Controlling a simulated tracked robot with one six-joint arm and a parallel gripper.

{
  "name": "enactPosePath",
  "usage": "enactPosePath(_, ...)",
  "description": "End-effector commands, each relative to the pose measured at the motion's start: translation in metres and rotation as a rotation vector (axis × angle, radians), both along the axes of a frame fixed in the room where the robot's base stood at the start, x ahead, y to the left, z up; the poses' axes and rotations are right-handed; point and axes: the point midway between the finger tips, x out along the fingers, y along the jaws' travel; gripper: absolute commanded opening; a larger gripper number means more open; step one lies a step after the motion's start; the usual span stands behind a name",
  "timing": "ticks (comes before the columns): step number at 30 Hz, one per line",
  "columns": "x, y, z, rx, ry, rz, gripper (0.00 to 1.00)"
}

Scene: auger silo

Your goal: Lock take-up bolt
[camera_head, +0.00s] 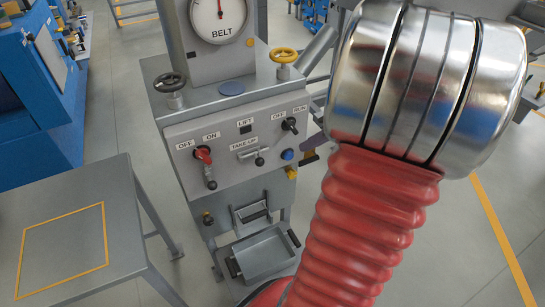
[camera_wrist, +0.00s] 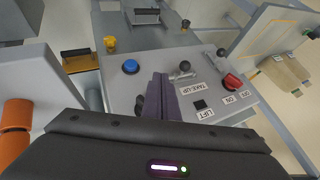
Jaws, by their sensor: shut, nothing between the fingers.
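The fingers look apart from the bolt, but I cannot tell the depth. In the head view a dark purple finger part (camera_head: 309,157) shows at the panel's right edge; the rest is hidden behind my arm.
The panel carries a red OFF/ON switch (camera_head: 203,154), a black OFF/RUN knob (camera_head: 290,125) and a blue button (camera_head: 287,155). Above are a black handwheel (camera_head: 170,82), yellow handwheel (camera_head: 284,55) and BELT gauge (camera_head: 218,15). A grey table (camera_head: 125,230) stands left; a tray (camera_head: 263,257) sits below.

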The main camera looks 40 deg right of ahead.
Motion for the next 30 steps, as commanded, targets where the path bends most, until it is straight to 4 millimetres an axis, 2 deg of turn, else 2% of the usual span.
enactPosePath(5,0.001,0.001,-0.001,0.000,0.001,0.000,0.00)
enactPosePath(11,0.009,0.005,-0.013,0.003,0.003,0.002,0.00)
enactPosePath(30,0.060,0.027,-0.079,0.002,0.003,0.002,0.00)
